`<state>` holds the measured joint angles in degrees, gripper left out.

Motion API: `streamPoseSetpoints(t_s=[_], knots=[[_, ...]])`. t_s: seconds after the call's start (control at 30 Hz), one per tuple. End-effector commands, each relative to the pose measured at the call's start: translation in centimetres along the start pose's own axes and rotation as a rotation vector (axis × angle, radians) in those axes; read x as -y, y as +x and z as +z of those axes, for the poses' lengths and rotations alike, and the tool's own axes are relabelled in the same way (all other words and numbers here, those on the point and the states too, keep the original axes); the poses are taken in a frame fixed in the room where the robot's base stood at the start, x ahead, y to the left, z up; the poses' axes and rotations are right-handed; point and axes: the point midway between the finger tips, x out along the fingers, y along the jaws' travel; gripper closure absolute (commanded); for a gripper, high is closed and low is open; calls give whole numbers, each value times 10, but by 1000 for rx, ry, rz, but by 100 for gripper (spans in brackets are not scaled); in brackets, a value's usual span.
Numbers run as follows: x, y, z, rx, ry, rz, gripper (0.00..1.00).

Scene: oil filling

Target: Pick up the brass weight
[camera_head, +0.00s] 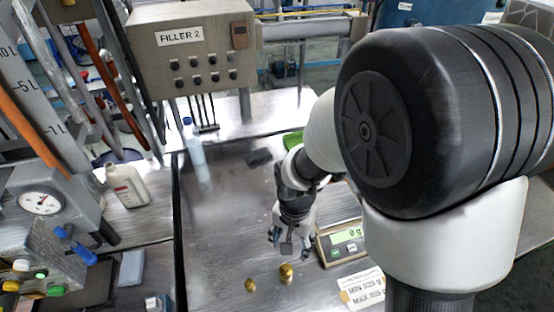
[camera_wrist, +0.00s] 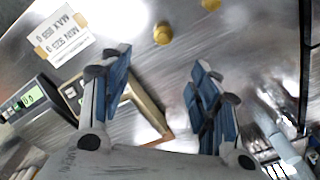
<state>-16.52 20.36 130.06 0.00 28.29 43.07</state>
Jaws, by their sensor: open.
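Two brass weights stand on the steel table. The larger brass weight (camera_head: 286,274) is nearer the scale and shows in the wrist view (camera_wrist: 162,35). The smaller brass piece (camera_head: 250,285) stands to its left; in the wrist view it is cut by the top edge (camera_wrist: 210,4). My gripper (camera_head: 290,240) is open and empty above the table, apart from both weights. In the wrist view its blue-padded fingers (camera_wrist: 160,85) are spread, with the larger weight beyond the fingertips, not between them.
The scale (camera_head: 345,239), reading 0 g, stands right of my gripper. A MIN/MAX card (camera_head: 362,288) lies in front of it and also shows in the wrist view (camera_wrist: 60,35). A white bottle (camera_head: 127,185) and gauge (camera_head: 41,203) are left. Table around the weights is clear.

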Motion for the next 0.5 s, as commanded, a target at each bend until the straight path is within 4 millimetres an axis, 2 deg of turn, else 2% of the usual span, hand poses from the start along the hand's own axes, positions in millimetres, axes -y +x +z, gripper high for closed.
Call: streamPoseSetpoints(t_s=[0.03,0.27,0.5], knots=[[2,9,2,10,10,9,44],[4,35,4,19,29,19,44],[3,88,5,20,28,20,44]])
